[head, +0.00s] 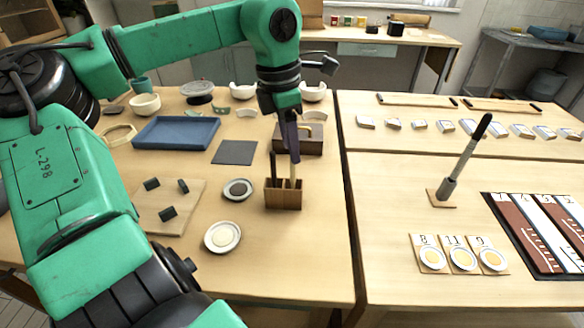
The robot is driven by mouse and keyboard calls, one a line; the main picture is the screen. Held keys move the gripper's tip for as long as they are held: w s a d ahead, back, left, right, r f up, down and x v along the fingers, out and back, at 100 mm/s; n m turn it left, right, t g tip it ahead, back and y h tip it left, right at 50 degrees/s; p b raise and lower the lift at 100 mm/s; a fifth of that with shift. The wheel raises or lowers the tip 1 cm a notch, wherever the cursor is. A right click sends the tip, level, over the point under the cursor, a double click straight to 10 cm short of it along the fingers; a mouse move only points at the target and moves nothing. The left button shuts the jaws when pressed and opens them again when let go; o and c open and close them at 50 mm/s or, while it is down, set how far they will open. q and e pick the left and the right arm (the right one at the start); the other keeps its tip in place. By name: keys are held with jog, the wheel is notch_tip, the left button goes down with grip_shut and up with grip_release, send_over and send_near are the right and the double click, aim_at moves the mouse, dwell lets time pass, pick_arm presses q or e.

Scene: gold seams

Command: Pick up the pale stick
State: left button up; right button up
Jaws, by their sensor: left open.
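The pale stick (292,175) stands upright in a small wooden holder (283,198) on the left table. A dark stick (273,165) stands in the same holder, just left of it. My left gripper (292,154) points down right over the holder, with its fingers at the upper part of the pale stick. It is open; the fingers hide the stick's top, and I cannot tell whether they touch it. My right gripper is out of view.
Near the holder are a dark-filled dish (238,189), a pale-filled dish (222,236), a board with dark pieces (187,211), a dark square mat (235,152) and a blue tray (148,133). A brown box (311,145) stands behind. A second table (390,190) adjoins on the right.

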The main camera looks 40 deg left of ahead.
aim_at(294, 185)
pick_arm(q)
jog(key=f, duration=0.5)
jog(key=w+f, duration=0.1)
jog(key=f, duration=0.1)
jog(key=shift+d+f, duration=0.15)
jog(key=shift+f, duration=0.25)
grip_shut()
